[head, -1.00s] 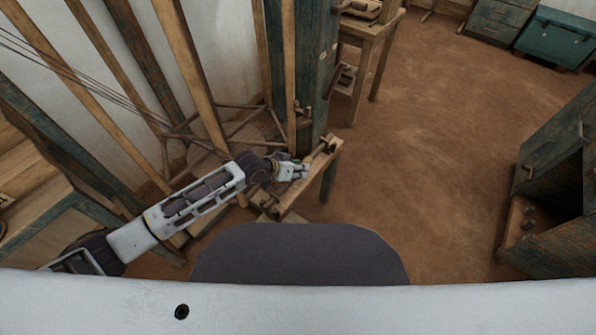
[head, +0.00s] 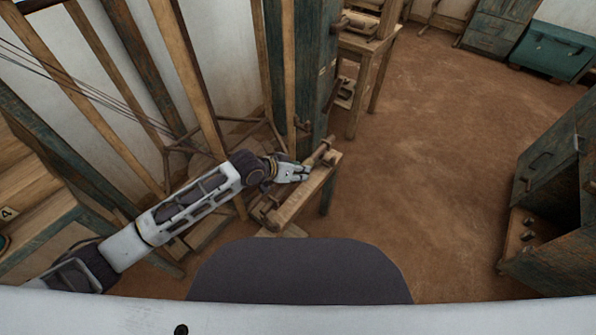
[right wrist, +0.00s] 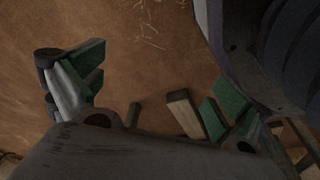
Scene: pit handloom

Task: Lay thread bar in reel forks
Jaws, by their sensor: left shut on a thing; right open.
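My left gripper (head: 301,173) is in the head view, low over a narrow wooden stand (head: 308,192) beside the loom. It is shut on a slim bar, taken to be the thread bar (head: 322,151), which runs along the stand. The fingers hide the bar's middle; its far end shows beyond them. I cannot tell whether the bar is touching the stand. The reel forks cannot be made out clearly. My right gripper (right wrist: 150,93) is open and empty in the right wrist view, its green pads wide apart above the brown floor.
The loom's tall posts (head: 190,75) and stretched threads stand at the left. A small wooden table (head: 372,48) is behind the stand. An open dark cabinet (head: 550,170) is at the right. The floor (head: 430,150) between is clear. A wooden beam end (right wrist: 184,114) shows below my right gripper.

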